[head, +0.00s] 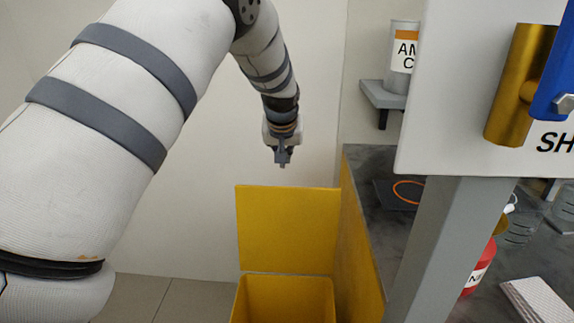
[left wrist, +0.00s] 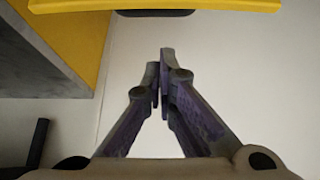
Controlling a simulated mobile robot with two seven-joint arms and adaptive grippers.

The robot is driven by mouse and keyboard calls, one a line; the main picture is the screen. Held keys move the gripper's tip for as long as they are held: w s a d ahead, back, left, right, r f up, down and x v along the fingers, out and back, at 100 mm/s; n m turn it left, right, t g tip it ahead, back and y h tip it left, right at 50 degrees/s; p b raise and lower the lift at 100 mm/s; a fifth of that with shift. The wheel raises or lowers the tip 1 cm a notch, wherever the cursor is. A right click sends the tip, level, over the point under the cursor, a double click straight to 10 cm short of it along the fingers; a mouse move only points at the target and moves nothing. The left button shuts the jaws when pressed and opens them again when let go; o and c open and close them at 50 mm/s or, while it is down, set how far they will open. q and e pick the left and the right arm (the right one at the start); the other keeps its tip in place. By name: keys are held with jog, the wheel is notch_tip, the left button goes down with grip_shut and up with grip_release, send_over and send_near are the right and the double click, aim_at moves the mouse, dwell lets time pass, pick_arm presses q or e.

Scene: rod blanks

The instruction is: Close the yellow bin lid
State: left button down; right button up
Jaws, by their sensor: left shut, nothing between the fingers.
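The yellow bin (head: 285,300) stands on the floor at the bottom middle of the head view. Its yellow lid (head: 287,228) stands upright at the back, so the bin is open. My left gripper (head: 283,163) is above the lid's top edge, pointing down, and appears apart from it. In the left wrist view the gripper's fingers (left wrist: 160,80) are shut with nothing between them. A yellow edge (left wrist: 155,5), likely the lid, runs across the top of that view. My right gripper is not in view.
A yellow-sided bench with a dark top (head: 375,210) stands right of the bin. A white panel (head: 480,90) on a grey post (head: 435,250) blocks the right. A grey shelf (head: 380,95) holds a labelled canister (head: 403,55). A pale wall is behind the lid.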

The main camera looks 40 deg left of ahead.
pick_arm(q)
jog(key=x, duration=0.5)
jog(key=b+x, duration=0.1)
jog(key=x, duration=0.2)
jog(key=shift+s+d+f, duration=0.25)
jog(key=shift+s+f, duration=0.05)
jog(key=shift+f, duration=0.1)
jog(key=s+d, duration=0.1)
jog(key=s+d+p, duration=0.1)
jog(key=shift+s+f, duration=0.25)
jog(key=shift+f, duration=0.15)
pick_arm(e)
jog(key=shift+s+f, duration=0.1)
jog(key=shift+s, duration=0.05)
pick_arm(q)
jog(key=shift+s+d+r, duration=0.1)
jog(key=shift+s+d, duration=0.1)
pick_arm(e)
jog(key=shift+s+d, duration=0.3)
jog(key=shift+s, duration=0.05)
